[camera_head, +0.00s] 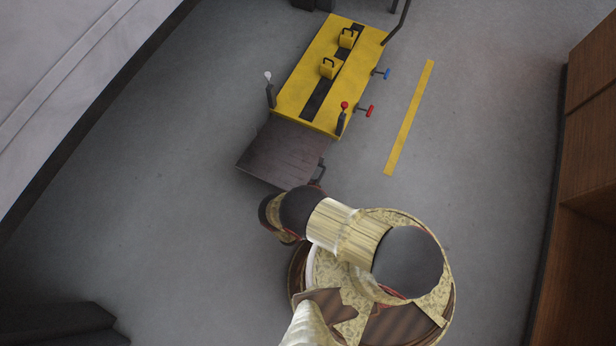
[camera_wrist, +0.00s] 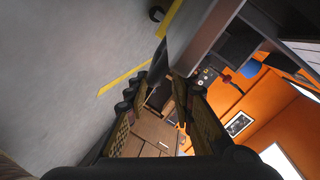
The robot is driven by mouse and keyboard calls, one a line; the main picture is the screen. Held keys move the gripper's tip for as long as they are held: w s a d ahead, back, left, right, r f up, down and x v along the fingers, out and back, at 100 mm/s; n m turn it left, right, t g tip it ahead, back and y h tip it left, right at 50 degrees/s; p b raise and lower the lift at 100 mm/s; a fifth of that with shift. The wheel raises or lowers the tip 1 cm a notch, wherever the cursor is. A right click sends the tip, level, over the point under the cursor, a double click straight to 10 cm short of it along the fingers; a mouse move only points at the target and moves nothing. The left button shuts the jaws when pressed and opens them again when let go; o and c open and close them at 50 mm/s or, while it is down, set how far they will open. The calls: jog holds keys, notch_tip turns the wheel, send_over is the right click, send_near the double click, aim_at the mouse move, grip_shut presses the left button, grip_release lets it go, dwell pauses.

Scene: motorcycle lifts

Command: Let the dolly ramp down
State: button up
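The yellow dolly (camera_head: 305,85) stands on the grey floor at the top middle of the head view. Its dark ramp plate (camera_head: 280,153) is at its near end; I cannot tell its exact tilt. A red-knobbed lever (camera_head: 341,118) and a white-knobbed lever (camera_head: 270,90) stand at the dolly's near corners. My gripper, partly hidden behind my arm in the head view, is close to the ramp's right near corner. In the wrist view my gripper (camera_wrist: 164,82) has its fingers apart, with no held object visible. A thin dark edge (camera_wrist: 160,63) shows just beyond the fingertips; I cannot tell whether they touch.
A red handle (camera_head: 366,111) and a blue handle (camera_head: 382,73) stick out from the dolly's right side. A yellow floor strip (camera_head: 409,118) lies to the right. Brown wooden furniture (camera_head: 585,130) lines the right edge. Bare floor lies left of the ramp.

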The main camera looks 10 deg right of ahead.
jog(key=v, duration=0.9)
jog(key=shift+s+a, duration=0.2)
jog(key=shift+a, duration=0.05)
